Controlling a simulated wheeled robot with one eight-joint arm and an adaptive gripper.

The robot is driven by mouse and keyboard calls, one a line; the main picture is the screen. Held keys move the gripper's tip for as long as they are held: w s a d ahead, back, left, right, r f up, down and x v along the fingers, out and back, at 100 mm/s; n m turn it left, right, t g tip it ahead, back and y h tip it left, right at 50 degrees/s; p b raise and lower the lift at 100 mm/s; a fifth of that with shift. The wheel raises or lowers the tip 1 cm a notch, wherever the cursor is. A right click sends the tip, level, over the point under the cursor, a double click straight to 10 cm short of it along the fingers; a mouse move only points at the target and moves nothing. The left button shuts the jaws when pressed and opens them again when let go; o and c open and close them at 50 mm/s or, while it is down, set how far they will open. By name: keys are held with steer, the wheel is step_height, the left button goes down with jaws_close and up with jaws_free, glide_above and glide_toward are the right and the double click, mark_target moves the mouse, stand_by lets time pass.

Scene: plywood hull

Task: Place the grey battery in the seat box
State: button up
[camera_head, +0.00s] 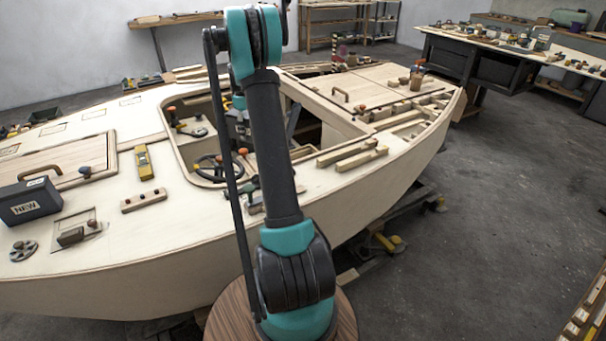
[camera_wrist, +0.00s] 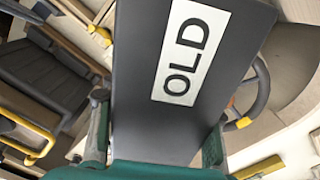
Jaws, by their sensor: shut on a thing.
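My gripper (camera_wrist: 155,140) is shut on a dark grey battery (camera_wrist: 135,85) with a white "OLD" label, which fills the middle of the wrist view. One teal finger shows on each side of it. In the head view my own arm hides most of the gripper and the held battery. Another dark grey battery (camera_head: 30,203), labelled "NEW", stands on the deck at the far left, apart from my gripper. I cannot tell which opening is the seat box.
The plywood hull (camera_head: 130,262) has a cockpit opening with a steering wheel (camera_head: 212,170), which also shows in the wrist view (camera_wrist: 256,95). A yellow level (camera_head: 144,162), a wooden block (camera_head: 143,200) and several tools lie on deck. Workbenches stand behind.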

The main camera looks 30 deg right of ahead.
steer(key=s+d+f+n, duration=0.1)
steer(key=d+f+n, duration=0.25)
steer(key=d, duration=0.55)
steer(key=d+f+n, duration=0.2)
steer(key=d+n, duration=0.2)
steer(key=d, duration=0.5)
steer(key=s+d+f+n, duration=0.1)
steer(key=d+f+n, duration=0.25)
steer(key=d, duration=0.45)
steer(key=shift+n, duration=0.3)
steer(key=f, duration=1.9)
steer(key=shift+s+d+f, duration=0.15)
steer(key=shift+d+f, duration=0.1)
steer(key=shift+f, duration=0.1)
steer(key=shift+f, duration=0.1)
steer(key=o, duration=1.4)
step_height(320, 180, up, 12)
steer(key=shift+r, duration=0.15)
